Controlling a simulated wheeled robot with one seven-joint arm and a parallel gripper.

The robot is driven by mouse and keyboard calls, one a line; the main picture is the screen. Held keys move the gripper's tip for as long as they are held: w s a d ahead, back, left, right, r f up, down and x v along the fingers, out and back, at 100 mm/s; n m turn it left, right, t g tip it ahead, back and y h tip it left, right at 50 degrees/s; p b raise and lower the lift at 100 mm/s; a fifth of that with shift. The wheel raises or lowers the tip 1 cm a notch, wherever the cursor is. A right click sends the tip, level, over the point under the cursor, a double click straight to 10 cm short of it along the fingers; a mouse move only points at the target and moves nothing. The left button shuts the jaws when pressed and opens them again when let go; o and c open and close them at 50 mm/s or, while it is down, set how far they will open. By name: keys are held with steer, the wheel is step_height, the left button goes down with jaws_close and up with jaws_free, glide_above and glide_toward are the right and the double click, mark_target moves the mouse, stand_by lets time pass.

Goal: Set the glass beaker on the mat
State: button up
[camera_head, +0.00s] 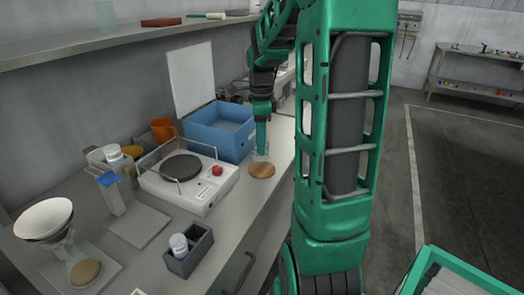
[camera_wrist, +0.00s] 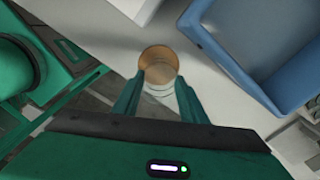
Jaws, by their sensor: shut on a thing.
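The glass beaker (camera_wrist: 161,90) is clear and sits between the two green fingers of my gripper (camera_wrist: 160,80), which is shut on it. In the head view the beaker (camera_head: 260,156) shows faintly below my gripper (camera_head: 262,146), just behind the mat. The round brown cork mat (camera_head: 262,170) lies on the bench near its front edge. In the wrist view the mat (camera_wrist: 157,52) shows beyond and partly through the beaker. I cannot tell whether the beaker touches the mat or the bench.
A blue open box (camera_head: 222,130) stands behind and left of the mat. A white hotplate stirrer (camera_head: 205,192) is to the left. A grey holder with a white-capped bottle (camera_head: 188,252) stands nearer. The bench edge drops off just right of the mat.

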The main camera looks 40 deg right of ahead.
steer(key=shift+d+f, duration=0.1)
steer(key=shift+f, duration=2)
steer(key=o, duration=1.2)
steer(key=shift+f, duration=0.1)
step_height(320, 180, up, 11)
steer(key=s+a+f+n, duration=0.2)
steer(key=s+a+n, duration=0.2)
steer(key=s+n, duration=0.2)
steer(key=s+a+f+n, duration=0.2)
steer(key=s+a+n, duration=0.1)
steer(key=s+n, duration=0.4)
steer(key=s+a+f+n, duration=0.3)
steer(key=s+n, duration=0.3)
steer(key=s, duration=0.2)
steer(key=shift+s+a+n, duration=0.2)
steer(key=shift+a+n, duration=0.2)
steer(key=shift+a, duration=0.45)
